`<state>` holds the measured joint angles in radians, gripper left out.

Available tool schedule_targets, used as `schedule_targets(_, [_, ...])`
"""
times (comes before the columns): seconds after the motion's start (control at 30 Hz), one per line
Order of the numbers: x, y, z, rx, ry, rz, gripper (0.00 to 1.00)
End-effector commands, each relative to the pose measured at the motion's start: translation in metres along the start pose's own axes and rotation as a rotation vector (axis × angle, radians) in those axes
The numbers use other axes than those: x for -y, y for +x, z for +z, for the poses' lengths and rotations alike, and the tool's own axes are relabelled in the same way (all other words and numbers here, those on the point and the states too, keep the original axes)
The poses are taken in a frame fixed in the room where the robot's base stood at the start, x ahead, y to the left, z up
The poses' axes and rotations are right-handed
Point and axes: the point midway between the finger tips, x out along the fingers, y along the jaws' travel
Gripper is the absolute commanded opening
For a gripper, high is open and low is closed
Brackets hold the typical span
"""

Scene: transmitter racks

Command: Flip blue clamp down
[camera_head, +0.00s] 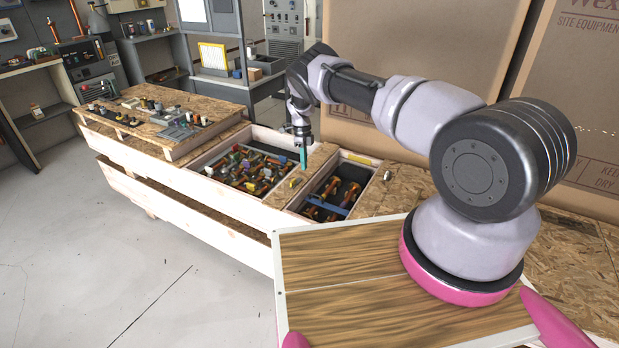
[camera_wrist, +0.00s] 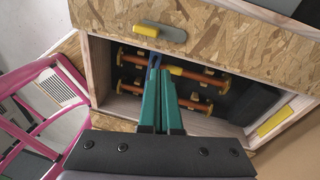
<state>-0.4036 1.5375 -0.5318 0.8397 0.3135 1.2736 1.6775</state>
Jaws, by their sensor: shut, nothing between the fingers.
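A blue clamp (camera_head: 327,206) lies as a narrow strip across the orange tubes in the right-hand compartment of the wooden crate. In the wrist view a small part of the blue clamp (camera_wrist: 154,61) shows at the tip of my left finger; my fingers hide the rest. My gripper (camera_head: 303,166) has teal fingers, shut and empty, pointing down near the divider between the two compartments. In the wrist view my gripper (camera_wrist: 161,73) reaches over the compartment. I cannot tell whether the fingertips touch the clamp.
Orange tubes (camera_wrist: 200,77) with yellow ends lie in the dark compartment. The left compartment (camera_head: 250,172) holds many small coloured parts. A yellow strip (camera_wrist: 274,120) is on the crate's right wall. Large cardboard boxes (camera_head: 400,38) stand behind.

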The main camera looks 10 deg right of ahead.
Motion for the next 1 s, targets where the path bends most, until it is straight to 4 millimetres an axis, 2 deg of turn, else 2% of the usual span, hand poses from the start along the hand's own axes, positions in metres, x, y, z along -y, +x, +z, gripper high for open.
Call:
schedule_targets(0.2, [0.004,-0.02,0.015,0.0,0.0,-0.002,0.0])
schedule_targets(0.67, [0.005,-0.029,0.016,0.003,-0.001,-0.003,0.0])
schedule_targets(0.77, [0.012,-0.054,0.013,0.024,-0.015,-0.012,0.0])
schedule_targets(0.87, [0.021,-0.102,0.005,0.064,-0.05,-0.031,0.0])
schedule_targets(1.0, [0.026,-0.187,-0.016,0.135,-0.132,-0.065,0.0])
